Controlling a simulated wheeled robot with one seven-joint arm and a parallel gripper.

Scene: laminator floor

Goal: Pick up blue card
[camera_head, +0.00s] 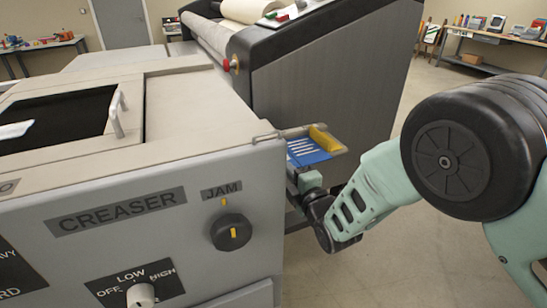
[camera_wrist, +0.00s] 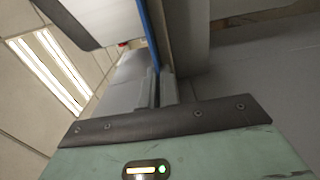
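In the wrist view the card (camera_wrist: 151,36) shows edge-on as a thin blue strip running down between the fingers. My gripper (camera_wrist: 158,78) has its two fingers close together, with the card's edge between them.
A yellow piece (camera_head: 322,137) lies beside the blue card at the tray's back right. The creaser (camera_head: 130,235) fills the left, with its knob (camera_head: 232,232) facing me. A large grey machine (camera_head: 320,85) stands close behind the tray. Open floor (camera_head: 375,265) is at lower right.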

